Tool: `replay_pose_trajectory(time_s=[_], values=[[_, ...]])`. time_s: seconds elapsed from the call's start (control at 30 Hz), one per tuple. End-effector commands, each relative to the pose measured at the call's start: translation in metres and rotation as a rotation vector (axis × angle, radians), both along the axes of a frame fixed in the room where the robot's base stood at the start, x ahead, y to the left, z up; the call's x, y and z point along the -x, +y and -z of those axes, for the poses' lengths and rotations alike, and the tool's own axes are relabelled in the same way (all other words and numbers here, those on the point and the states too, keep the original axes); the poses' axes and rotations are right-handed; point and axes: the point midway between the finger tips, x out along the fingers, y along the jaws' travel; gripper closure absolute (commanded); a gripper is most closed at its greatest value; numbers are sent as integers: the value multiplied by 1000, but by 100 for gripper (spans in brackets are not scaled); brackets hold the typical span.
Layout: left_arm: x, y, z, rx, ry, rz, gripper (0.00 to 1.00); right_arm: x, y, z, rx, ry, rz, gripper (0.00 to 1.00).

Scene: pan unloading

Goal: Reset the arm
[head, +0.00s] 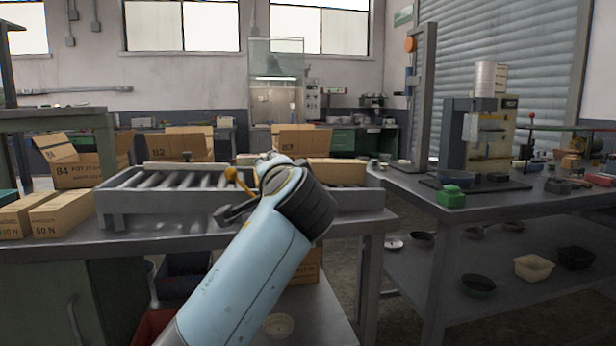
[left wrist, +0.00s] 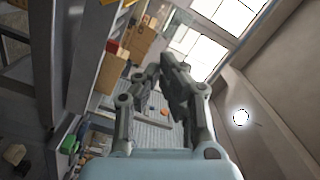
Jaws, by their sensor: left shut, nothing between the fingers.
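My left gripper (left wrist: 160,68) shows in the left wrist view, its grey fingers drawn together with nothing between them. It is raised in the air, and behind it are the shutter, the windows and boxes, all tilted in the picture. In the head view my light-blue arm (head: 250,265) rises from the bottom edge to a dark joint in front of the roller conveyor (head: 150,205). I cannot make out the fingers clearly there. My right gripper is in neither view.
Cardboard boxes (head: 62,213) stand on the left bench and behind the conveyor. The right bench (head: 480,205) carries a green container (head: 451,196) and a testing machine (head: 497,135). Black and beige dishes lie on its lower shelf. A gap of floor lies between the benches.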

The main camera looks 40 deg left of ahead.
Motion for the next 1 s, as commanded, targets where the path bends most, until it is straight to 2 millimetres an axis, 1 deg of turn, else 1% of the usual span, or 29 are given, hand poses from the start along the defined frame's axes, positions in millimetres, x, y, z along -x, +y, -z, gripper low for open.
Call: replay_pose_trajectory(time_s=[0.17, 0.23, 0.27, 0.33, 0.37, 0.47, 0.5, 0.57, 0.6, 0.67, 0.7, 0.77, 0.8, 0.87, 0.9, 0.97, 1.0], values=[[0, 0, 0, 0, 0, 0, 100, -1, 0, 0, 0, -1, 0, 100], [1, 0, 4, 0, 9, 0, 100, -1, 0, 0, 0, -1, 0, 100], [3, 0, 9, 0, 19, 0, 100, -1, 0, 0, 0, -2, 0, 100], [10, 1, 30, -3, 65, -1, 100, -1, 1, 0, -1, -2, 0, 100], [11, 2, 44, -3, 96, -1, 100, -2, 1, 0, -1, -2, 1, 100], [14, 0, 111, 23, 232, 25, 100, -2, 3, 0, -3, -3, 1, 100], [17, -2, 144, 42, 293, 43, 100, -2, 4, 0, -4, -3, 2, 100], [24, -6, 195, 80, 379, 79, 100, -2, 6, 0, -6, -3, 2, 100], [30, -10, 228, 110, 432, 101, 100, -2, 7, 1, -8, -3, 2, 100], [44, -15, 277, 159, 506, 131, 100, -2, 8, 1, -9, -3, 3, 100], [56, -19, 309, 196, 553, 149, 100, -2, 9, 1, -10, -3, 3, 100], [77, -25, 356, 254, 619, 174, 100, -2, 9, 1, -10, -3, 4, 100], [93, -30, 385, 296, 661, 187, 100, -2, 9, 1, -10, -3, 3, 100], [120, -36, 427, 364, 717, 201, 100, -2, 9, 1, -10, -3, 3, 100], [141, -41, 454, 411, 753, 207, 100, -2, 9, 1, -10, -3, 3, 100], [174, -48, 492, 485, 800, 210, 100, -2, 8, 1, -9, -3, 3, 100], [199, -52, 515, 537, 831, 207, 100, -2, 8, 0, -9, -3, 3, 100]])
